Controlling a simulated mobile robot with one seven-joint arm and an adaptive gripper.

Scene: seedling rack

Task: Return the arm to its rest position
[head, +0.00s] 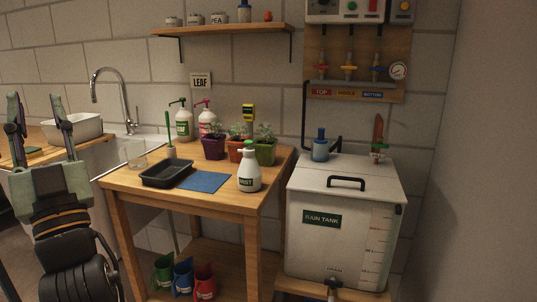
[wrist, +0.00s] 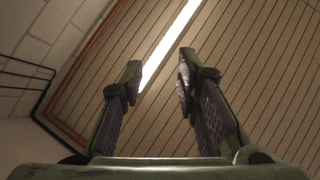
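My gripper (head: 41,112) is raised at the left side of the head view, fingers pointing up, in front of the sink. Its two fingers stand apart with nothing between them. In the wrist view my gripper (wrist: 158,82) is also open and empty, and behind it are a slatted wooden ceiling and a bright light strip (wrist: 165,45). No object touches the fingers.
A wooden table (head: 120,182) holds a black tray (head: 167,174), blue cloth (head: 203,182), white mist bottle (head: 249,172) and potted seedlings (head: 239,148). A white rain tank (head: 345,225) stands right of it. The sink (head: 110,152) is behind my gripper. A shelf (head: 220,31) hangs above.

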